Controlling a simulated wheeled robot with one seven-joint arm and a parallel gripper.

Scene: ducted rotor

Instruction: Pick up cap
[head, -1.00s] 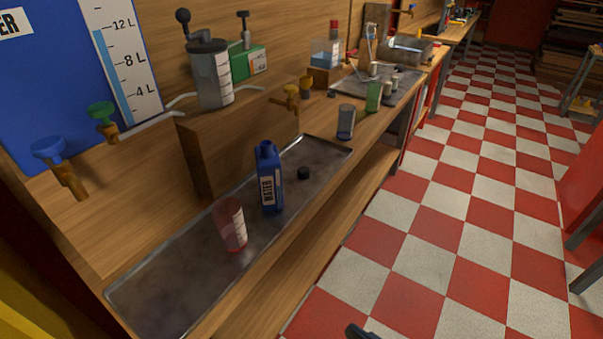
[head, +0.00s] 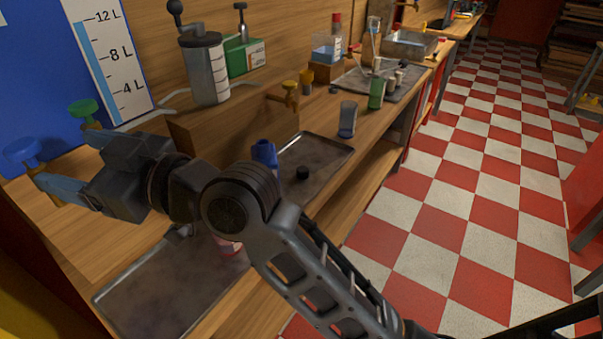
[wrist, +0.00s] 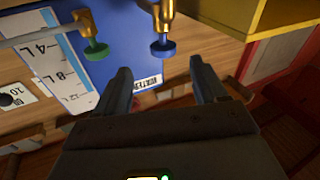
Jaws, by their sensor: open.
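A small black cap (head: 302,173) lies on the metal tray (head: 325,152) in the head view, just right of the blue bottle (head: 264,152). The bottle's top shows; my arm hides its lower part. My gripper (head: 62,158) is open and empty, reaching left, well away from the cap. In the wrist view my gripper (wrist: 160,67) has its fingers spread towards the wall with the blue tap knob (wrist: 163,48) and green tap knob (wrist: 96,50). The cap is not seen in the wrist view.
A reddish cup (head: 229,247) on the tray is mostly hidden by my arm. A grey cup (head: 347,120) and a green cup (head: 376,93) stand on the bench beyond the cap. A brass tap (head: 287,93) juts out behind it.

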